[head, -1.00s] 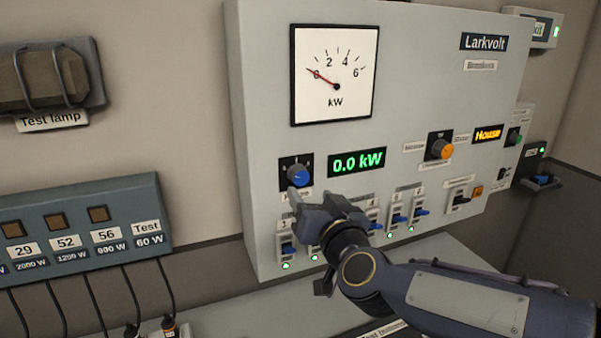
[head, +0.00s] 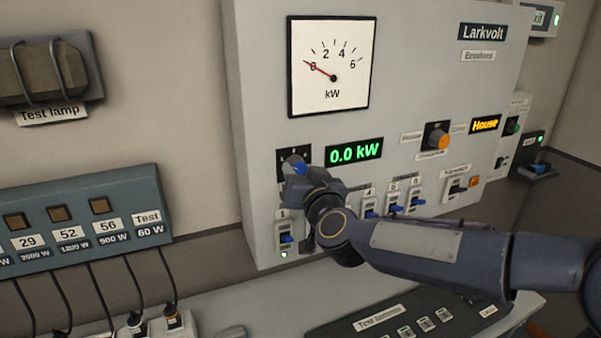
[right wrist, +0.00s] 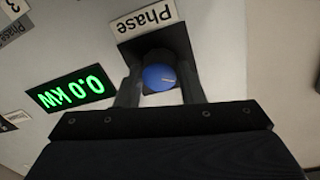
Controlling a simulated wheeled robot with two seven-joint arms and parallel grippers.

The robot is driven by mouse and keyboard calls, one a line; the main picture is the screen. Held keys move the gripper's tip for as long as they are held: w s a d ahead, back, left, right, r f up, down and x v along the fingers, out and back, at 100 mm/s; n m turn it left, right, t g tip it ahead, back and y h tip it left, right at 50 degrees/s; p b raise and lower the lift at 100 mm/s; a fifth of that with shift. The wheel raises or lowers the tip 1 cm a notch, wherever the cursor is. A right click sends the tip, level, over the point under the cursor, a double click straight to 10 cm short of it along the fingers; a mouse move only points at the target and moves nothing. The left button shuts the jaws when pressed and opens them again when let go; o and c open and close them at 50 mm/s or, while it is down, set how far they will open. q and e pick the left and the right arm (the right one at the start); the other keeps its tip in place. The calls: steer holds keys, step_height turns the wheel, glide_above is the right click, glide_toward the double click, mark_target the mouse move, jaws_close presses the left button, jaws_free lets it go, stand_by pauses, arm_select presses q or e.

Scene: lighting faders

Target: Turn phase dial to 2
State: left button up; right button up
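The phase dial (head: 295,165) is a blue-capped knob on a black square plate at the lower left of the grey panel, left of the green 0.0 kW display. My right gripper (head: 290,180) is at it and covers its lower part in the head view. In the right wrist view the blue dial (right wrist: 160,78) sits between the two spread fingers of my right gripper (right wrist: 161,88), under a Phase label (right wrist: 147,19). I cannot tell whether the fingers touch it. The numbers around the dial are too small to read. My left gripper is out of view.
Breaker switches (head: 285,238) line the panel just below my right gripper. A kW gauge (head: 330,65) above reads about 0. A teal socket box (head: 80,190) with cables is at left.

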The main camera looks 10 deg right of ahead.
steer(key=c, duration=0.5)
steer(key=shift+o, duration=0.2)
steer(key=shift+m, duration=0.3)
steer(key=m+b, duration=0.2)
steer(key=m, duration=0.2)
steer(key=m+b, duration=0.1)
steer(key=m, duration=0.5)
steer(key=shift+r+m+g+y+b, duration=0.1)
steer(key=shift+m+g+y+b, duration=0.2)
steer(key=shift+m+b, duration=0.1)
steer(key=o, duration=1)
